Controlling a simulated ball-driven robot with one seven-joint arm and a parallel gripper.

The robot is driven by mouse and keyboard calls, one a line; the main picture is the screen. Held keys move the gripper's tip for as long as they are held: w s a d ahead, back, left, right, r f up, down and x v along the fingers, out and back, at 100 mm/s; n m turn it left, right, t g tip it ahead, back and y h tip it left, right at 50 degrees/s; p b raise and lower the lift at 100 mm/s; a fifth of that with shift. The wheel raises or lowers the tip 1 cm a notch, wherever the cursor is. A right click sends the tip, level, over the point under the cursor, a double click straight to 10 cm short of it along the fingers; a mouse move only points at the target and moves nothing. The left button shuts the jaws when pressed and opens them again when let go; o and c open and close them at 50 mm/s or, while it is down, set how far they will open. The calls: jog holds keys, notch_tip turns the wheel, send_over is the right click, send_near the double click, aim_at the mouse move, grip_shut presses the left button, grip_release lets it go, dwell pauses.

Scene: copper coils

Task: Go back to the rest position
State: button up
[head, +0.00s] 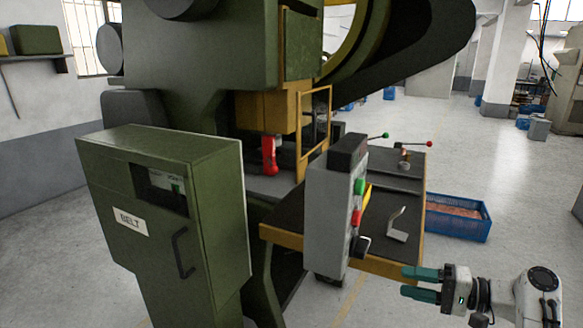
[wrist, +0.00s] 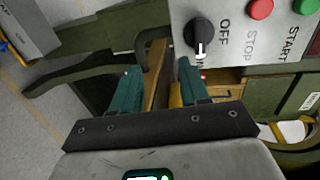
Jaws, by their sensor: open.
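My gripper (head: 424,283) is at the lower right of the head view, beside the front edge of the machine's table. Its two teal fingers are apart with nothing between them. In the wrist view my gripper (wrist: 160,75) also shows open and empty. Just beyond the fingertips is a grey control box (wrist: 240,45) with a black rotary knob (wrist: 198,35) marked OFF, a red STOP button (wrist: 259,8) and a green START button (wrist: 306,5). The control box (head: 327,215) stands upright at the table's front in the head view. No fingertip visibly touches the knob.
A large green press (head: 190,65) fills the left and middle, with a green BELT cabinet (head: 215,200) in front. A dark table (head: 400,250) holds a bent metal piece (head: 397,225). A blue crate (head: 465,232) stands on the floor behind. Open floor (head: 520,175) lies to the right.

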jog(key=s+a+f+n+g+h, duration=0.15)
jog(key=s+f+h, duration=0.25)
jog(key=s+f, duration=0.55)
jog(key=s+a+f+n+g+h, duration=0.1)
jog(key=s+a+f+g+h, duration=0.2)
jog(key=s+f, duration=0.6)
jog(key=s+d+f+n+g+h, duration=0.1)
jog(key=s+h, duration=0.2)
jog(key=s, duration=0.8)
jog(key=s+n+g+h, duration=0.1)
jog(key=s+h, duration=0.3)
jog(key=s, duration=0.6)
jog(key=shift+s+d+f+n+g, duration=0.35)
jog(key=shift+s+d+f+n, duration=0.05)
jog(key=shift+n, duration=0.15)
